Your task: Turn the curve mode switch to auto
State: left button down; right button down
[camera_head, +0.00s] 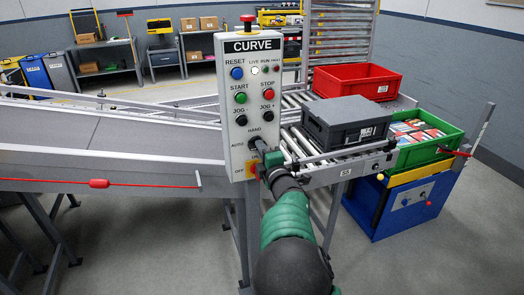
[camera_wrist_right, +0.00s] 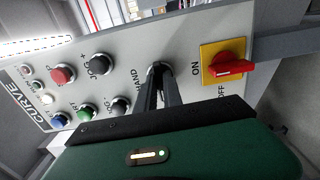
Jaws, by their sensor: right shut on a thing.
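The CURVE control panel (camera_head: 234,165) is a light grey upright box with several buttons, and it also shows at an angle in the right wrist view (camera_wrist_right: 125,72). The dark curve mode switch (camera_wrist_right: 157,68) is low on the panel, with HAND printed above it and AUTO to its left in the head view. My right gripper (camera_head: 261,147) is shut on the switch, its two dark fingers (camera_wrist_right: 158,88) reaching to the panel face. The fingers hide most of the knob, so I cannot tell exactly where it points. My left gripper is not in view.
A red-on-yellow ON/OFF switch (camera_wrist_right: 228,66) is close beside the mode switch. A red emergency button (camera_head: 248,19) tops the panel. A grey conveyor (camera_head: 120,137) runs left. A grey crate (camera_head: 345,122), red crate (camera_head: 357,80) and green crate (camera_head: 436,150) are at right.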

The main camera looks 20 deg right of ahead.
jog(key=shift+a+f, duration=0.3)
jog(key=shift+a, duration=0.05)
jog(key=c, duration=1.6)
grip_release()
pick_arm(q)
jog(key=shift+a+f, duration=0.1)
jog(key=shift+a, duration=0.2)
pick_arm(e)
jog(key=shift+o, duration=0.6)
jog(key=shift+a+r, duration=0.15)
jog(key=shift+r, duration=0.05)
